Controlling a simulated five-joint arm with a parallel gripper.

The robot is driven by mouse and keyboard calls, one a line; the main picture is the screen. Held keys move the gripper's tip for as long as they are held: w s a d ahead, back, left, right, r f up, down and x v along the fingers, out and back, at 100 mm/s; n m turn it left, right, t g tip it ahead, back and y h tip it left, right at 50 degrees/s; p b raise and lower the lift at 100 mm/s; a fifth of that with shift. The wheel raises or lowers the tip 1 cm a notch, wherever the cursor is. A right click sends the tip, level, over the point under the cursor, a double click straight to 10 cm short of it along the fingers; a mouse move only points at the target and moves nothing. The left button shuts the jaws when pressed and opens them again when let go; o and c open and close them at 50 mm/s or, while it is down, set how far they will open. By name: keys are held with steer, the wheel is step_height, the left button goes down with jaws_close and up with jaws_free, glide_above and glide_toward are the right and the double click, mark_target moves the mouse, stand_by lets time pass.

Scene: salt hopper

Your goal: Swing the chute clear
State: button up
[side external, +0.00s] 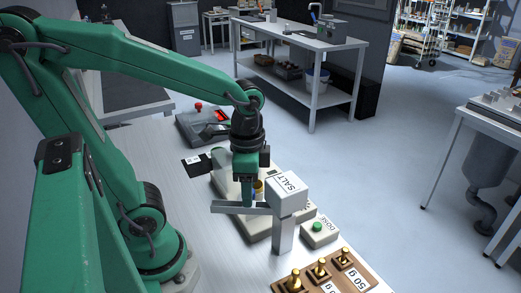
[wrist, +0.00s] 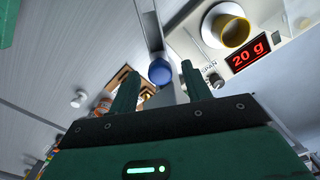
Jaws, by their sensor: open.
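The salt hopper (side external: 289,194) is a pale box marked SALT on a post. Its chute (side external: 228,207) is a flat grey bar reaching left from the hopper, over the scale's near edge. In the wrist view a grey bar (wrist: 150,27) runs down to a round blue knob (wrist: 159,72). My gripper (wrist: 160,80) is open, pointing down by the chute, its two green fingers apart. The knob shows between the fingertips; I cannot tell whether either finger touches it. In the side view my gripper (side external: 248,203) largely hides the knob.
A scale (side external: 226,188) reading 20 g carries a yellow cup (wrist: 234,32). The green DOSE button box (side external: 319,233) stands right of the hopper. A wooden block (side external: 345,277) with brass weights lies in front. A red-button control box (side external: 199,124) stands behind.

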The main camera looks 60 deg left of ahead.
steer(key=shift+c, duration=0.2)
jaws_close()
steer(key=shift+d, duration=0.15)
steer(key=shift+s+d+r+n, duration=0.15)
steer(key=shift+d+n, duration=0.5)
steer(key=shift+n, duration=0.4)
steer(key=shift+s+d+f+n, duration=0.1)
steer(key=shift+s+d+n, duration=0.1)
steer(key=shift+d+n, duration=0.65)
steer(key=shift+s+d+r+n, duration=0.15)
steer(key=shift+d+n, duration=0.3)
steer(key=shift+n, duration=0.75)
steer(key=shift+f, duration=0.1)
steer(key=shift+o, duration=0.2)
jaws_free()
